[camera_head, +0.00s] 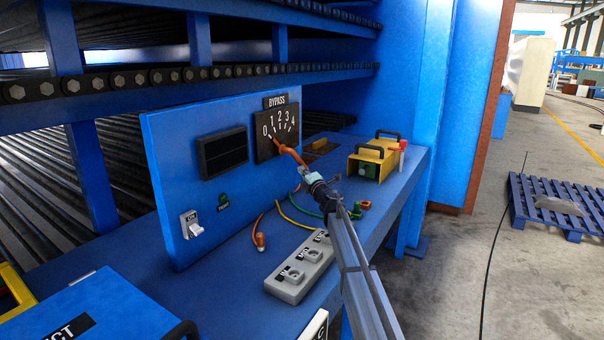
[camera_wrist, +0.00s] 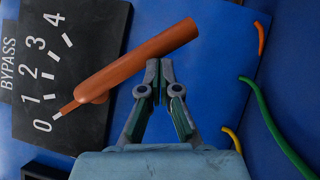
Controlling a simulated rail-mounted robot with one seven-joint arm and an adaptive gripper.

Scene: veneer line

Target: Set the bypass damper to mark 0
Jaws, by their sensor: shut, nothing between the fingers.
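The bypass damper (camera_head: 264,145) is a dark plate with a BYPASS label and a scale from 0 to 4, on the blue panel. It also shows in the wrist view (camera_wrist: 88,35). Its orange lever (camera_wrist: 140,60) has a narrow pointer end that lines up with the tick at 0. The lever also shows in the head view (camera_head: 290,152). My gripper (camera_wrist: 160,82) is shut and empty, its fingertips just beside the lever's grip. I cannot tell whether they touch it. In the head view my gripper (camera_head: 309,178) is near the lever's free end.
The panel (camera_head: 180,150) also holds a dark window (camera_head: 222,152) and a white switch (camera_head: 192,225). On the blue bench lie loose coloured wires (camera_head: 262,225), a grey socket block (camera_head: 300,268) and a yellow box (camera_head: 372,160). A blue pallet (camera_head: 555,205) is on the floor at right.

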